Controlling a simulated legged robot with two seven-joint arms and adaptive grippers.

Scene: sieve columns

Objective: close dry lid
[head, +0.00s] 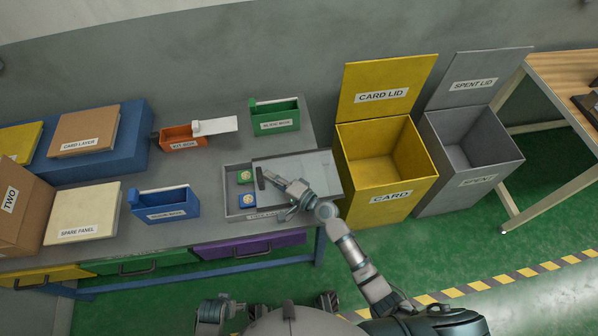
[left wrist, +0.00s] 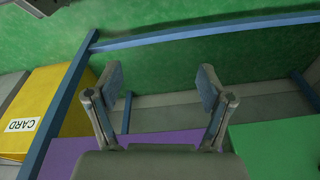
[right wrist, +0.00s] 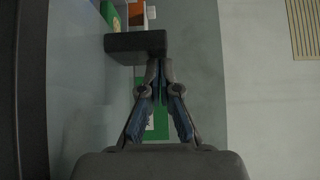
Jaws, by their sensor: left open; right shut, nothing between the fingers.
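The grey tray (head: 233,216) stands at the right end of the bench; its front label is partly hidden and too small to read. A translucent sliding lid (head: 308,164) covers its right part, leaving the left part open. A dark handle bar (head: 261,179) stands at the lid's left edge and also shows in the right wrist view (right wrist: 135,43). My right gripper (head: 274,181) is shut and empty just right of the bar; its fingertips (right wrist: 158,66) are close to it, contact unclear. My left gripper (left wrist: 158,82) is open and empty, facing the floor and drawers.
Blue (head: 166,205), orange (head: 181,137) and green (head: 275,117) bins stand nearby. The open yellow card bin (head: 385,196) and grey spent bin (head: 475,181) stand to the right.

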